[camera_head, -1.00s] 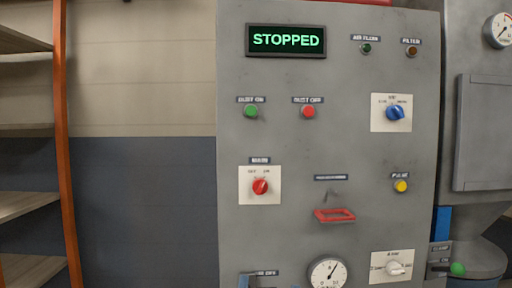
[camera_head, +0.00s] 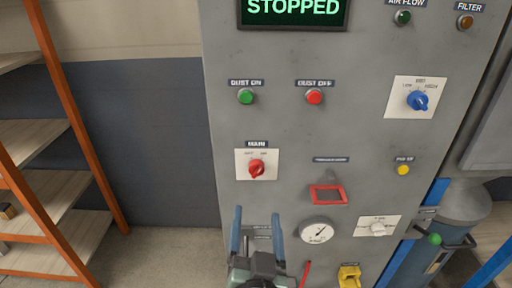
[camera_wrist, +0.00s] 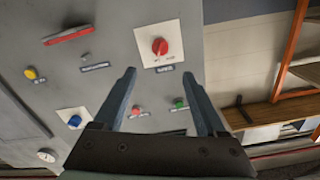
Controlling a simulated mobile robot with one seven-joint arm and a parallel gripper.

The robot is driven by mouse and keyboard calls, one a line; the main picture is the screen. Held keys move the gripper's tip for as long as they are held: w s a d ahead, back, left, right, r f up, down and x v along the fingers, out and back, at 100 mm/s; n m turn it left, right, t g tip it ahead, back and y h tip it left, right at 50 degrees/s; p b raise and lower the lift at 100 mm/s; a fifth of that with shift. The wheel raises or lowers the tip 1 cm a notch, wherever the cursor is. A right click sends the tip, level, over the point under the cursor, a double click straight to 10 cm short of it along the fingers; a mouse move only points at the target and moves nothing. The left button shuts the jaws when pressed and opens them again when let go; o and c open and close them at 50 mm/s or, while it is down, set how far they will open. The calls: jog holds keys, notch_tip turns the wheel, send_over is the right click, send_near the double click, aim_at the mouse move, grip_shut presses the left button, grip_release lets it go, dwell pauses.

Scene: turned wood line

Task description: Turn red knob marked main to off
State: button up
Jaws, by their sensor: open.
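The red knob (camera_head: 256,169) sits on a white plate below the label MAIN (camera_head: 256,144), on the left part of the grey panel (camera_head: 290,125). Its pointer direction is too small to tell for certain. In the wrist view the red knob (camera_wrist: 159,46) shows upside down on its plate, beyond the fingertips. My gripper (camera_head: 258,212) is below the knob in the head view, its two blue-grey fingers pointing up, apart and empty. In the wrist view my gripper (camera_wrist: 164,75) is open, with clear space between fingers and knob. The display (camera_head: 293,10) reads STOPPED.
A green button (camera_head: 246,96) and a red button (camera_head: 314,96) are above the knob. A blue selector (camera_head: 417,101) is at the right. A red frame (camera_head: 328,194) and a gauge (camera_head: 317,232) are near my gripper's right. Orange-posted shelves (camera_head: 75,120) stand left.

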aim_at(257, 173)
jog(key=w+p, duration=0.1)
jog(key=w, duration=1.2)
grip_shut()
